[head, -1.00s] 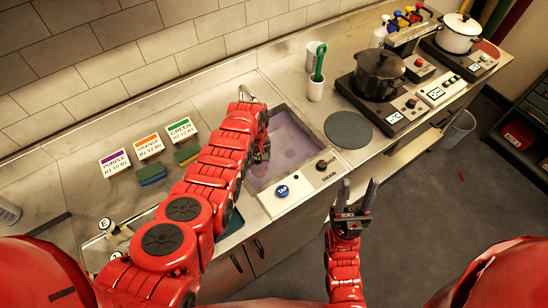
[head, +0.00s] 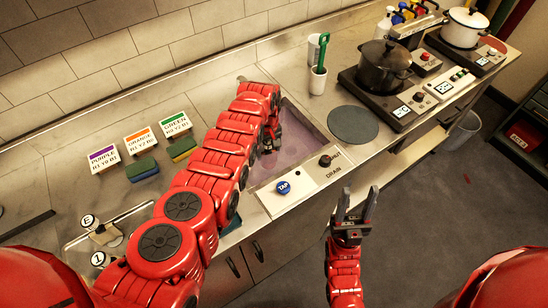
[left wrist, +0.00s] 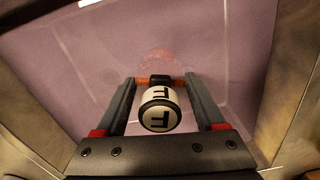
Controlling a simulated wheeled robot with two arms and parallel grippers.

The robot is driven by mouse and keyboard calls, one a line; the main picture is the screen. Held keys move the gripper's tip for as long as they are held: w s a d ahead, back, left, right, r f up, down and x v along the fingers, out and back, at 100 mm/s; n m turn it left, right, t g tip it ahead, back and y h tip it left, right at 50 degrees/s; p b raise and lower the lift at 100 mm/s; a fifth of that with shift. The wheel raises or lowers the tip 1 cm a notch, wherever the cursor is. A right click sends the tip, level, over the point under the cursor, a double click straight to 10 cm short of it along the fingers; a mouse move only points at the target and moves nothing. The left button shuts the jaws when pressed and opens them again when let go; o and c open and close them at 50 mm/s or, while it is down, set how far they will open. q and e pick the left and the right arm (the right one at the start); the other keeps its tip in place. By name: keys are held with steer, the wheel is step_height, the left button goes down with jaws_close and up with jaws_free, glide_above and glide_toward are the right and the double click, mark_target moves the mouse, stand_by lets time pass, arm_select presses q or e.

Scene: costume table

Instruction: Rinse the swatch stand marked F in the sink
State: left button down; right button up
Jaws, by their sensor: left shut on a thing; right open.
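My left gripper (head: 268,148) is over the sink (head: 318,150), its arm reaching across the counter from the left. In the left wrist view the gripper (left wrist: 160,82) is shut on the swatch stand (left wrist: 160,110), a white rounded piece with dark bands and a black F. The sink's purple-tinted inside (left wrist: 215,60) lies below it, with a blurred reddish patch beyond the fingertips. In the head view the stand is hidden by the gripper. My right gripper (head: 355,205) is open and empty in front of the counter.
A blue TAP knob (head: 284,188) and a dark DRAIN knob (head: 325,160) sit on the sink's front panel. A round grey mat (head: 352,124), a cup with a green-handled brush (head: 318,80) and a dark pot (head: 384,66) stand right. Label cards (head: 140,142) and sponges (head: 142,168) are left.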

arm_select(q)
steer(key=shift+d, duration=0.1)
steer(key=shift+s+r+p, duration=0.1)
steer(key=shift+r+p, duration=0.05)
steer(key=shift+p, duration=0.3)
steer(key=p, duration=0.1)
steer(key=s+a+p, duration=0.1)
steer(key=p, duration=0.1)
steer(key=shift+a+r, duration=0.1)
steer(key=shift+a, duration=0.2)
steer(key=p, duration=0.1)
steer(key=s+a+p, duration=0.1)
steer(key=a+p, duration=0.1)
steer(key=p, duration=0.1)
steer(key=shift+s+a+f, duration=0.1)
steer(key=shift+s+f, duration=0.05)
steer(key=shift+f, duration=0.1)
